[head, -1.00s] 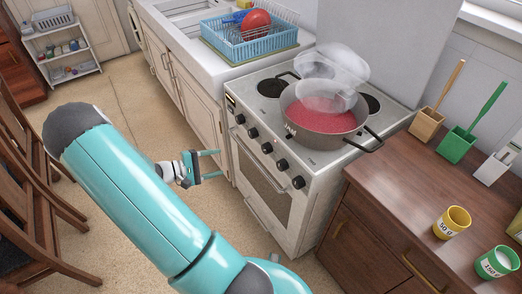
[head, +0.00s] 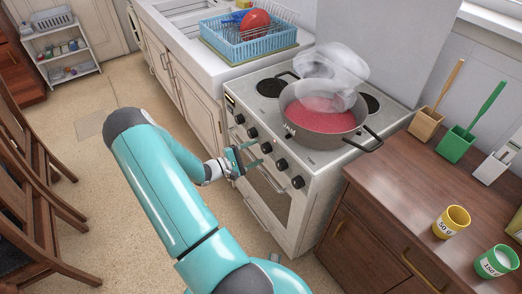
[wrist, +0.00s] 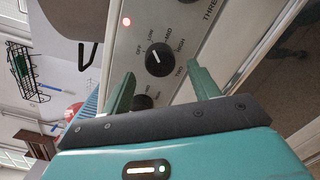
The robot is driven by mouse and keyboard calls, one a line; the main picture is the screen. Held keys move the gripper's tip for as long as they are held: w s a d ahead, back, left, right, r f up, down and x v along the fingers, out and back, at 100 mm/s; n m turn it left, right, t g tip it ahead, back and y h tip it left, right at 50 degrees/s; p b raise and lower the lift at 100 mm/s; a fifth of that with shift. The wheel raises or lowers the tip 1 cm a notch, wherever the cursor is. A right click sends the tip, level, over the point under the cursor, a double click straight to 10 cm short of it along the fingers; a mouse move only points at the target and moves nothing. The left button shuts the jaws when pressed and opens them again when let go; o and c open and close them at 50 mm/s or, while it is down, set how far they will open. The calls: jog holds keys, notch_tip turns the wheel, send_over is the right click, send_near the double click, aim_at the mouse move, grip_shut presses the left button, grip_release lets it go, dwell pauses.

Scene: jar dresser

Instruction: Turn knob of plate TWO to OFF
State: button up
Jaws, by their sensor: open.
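The plate TWO knob (wrist: 158,60) is round and black, with a white mark, in the wrist view. OFF, HIGH and other settings are printed around it, with TWO beside it. The mark's exact setting is hard to read. My gripper (wrist: 162,80) is open, its two green fingers pointing toward this knob, apart from it and with nothing between the tips. In the head view my gripper (head: 258,153) is close to the front of the white stove (head: 318,200), by the middle of its knob row. I cannot tell there which knob is TWO.
A second dark knob (wrist: 143,102) shows partly behind my gripper, and a red light (wrist: 127,21) glows on the panel. A pot (head: 320,115) with red contents steams on the stove. A wooden counter (head: 400,210) stands at the right. Floor is free left of the stove.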

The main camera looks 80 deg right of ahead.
aim_at(263, 150)
jog(key=shift+x, duration=1.65)
jog(key=c, duration=1)
jog(key=shift+n, duration=0.3)
jog(key=n, duration=0.4)
jog(key=shift+f, duration=0.1)
jog(key=n, duration=0.4)
jog(key=shift+a+h, duration=0.1)
jog(key=shift+h, duration=0.2)
jog(key=shift+n, duration=0.4)
